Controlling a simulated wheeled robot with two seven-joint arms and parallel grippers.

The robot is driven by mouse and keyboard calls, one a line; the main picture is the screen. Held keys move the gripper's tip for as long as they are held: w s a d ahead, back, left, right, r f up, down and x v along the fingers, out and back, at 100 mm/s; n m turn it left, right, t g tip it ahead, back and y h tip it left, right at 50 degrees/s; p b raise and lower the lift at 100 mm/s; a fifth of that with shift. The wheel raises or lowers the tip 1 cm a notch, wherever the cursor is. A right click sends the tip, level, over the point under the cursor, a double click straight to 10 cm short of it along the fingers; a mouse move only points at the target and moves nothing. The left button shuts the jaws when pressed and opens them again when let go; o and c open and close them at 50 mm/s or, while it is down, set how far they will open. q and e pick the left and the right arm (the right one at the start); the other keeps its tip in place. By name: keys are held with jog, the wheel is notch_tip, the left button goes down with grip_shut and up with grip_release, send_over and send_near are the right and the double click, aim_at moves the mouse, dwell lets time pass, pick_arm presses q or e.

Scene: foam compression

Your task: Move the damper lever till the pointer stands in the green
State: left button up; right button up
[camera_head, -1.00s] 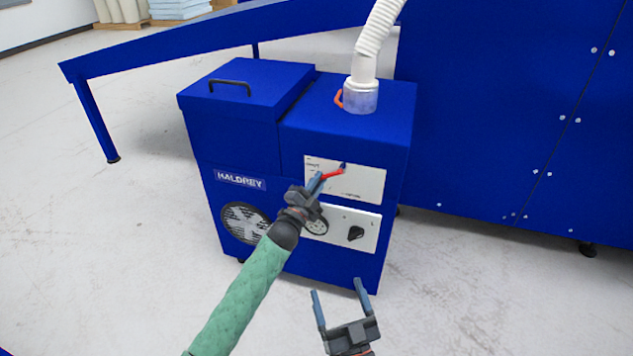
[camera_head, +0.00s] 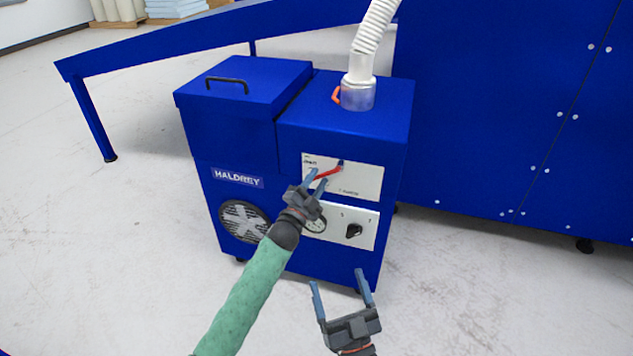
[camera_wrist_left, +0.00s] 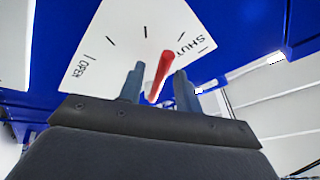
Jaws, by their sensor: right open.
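The red damper lever (camera_head: 328,172) is on a white plate (camera_head: 365,182) on the blue machine's front. In the left wrist view, the lever (camera_wrist_left: 161,75) stands between my left gripper's fingers (camera_wrist_left: 160,88), closer to the right finger and near the SHUT end of the scale. A gap shows at the left finger, so the left gripper (camera_head: 317,182) is open around the lever. A round dial (camera_head: 316,225) sits on the lower plate, partly hidden by my left gripper; its pointer and any green are too small to read. My right gripper (camera_head: 340,285) is open and empty, low in front of the machine.
A black knob (camera_head: 354,231) is right of the dial. A white hose (camera_head: 372,45) rises from the machine's top, with a small orange handle (camera_head: 336,95) beside its collar. A large blue cabinet (camera_head: 500,110) stands to the right. The floor on the left is clear.

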pick_arm(q)
jog(key=v, duration=0.7)
jog(key=shift+s+a+f, duration=0.15)
jog(key=shift+s+a, duration=0.05)
jog(key=shift+s, duration=0.1)
pick_arm(e)
jog(key=f, duration=0.1)
jog(key=f+g, duration=0.1)
jog(key=f, duration=0.1)
jog(key=f+g, duration=0.1)
jog(key=f, duration=0.1)
jog(key=shift+w+a+f, duration=0.2)
jog(key=shift+w+a, duration=0.05)
jog(key=shift+w, duration=0.05)
jog(key=shift+r, duration=0.3)
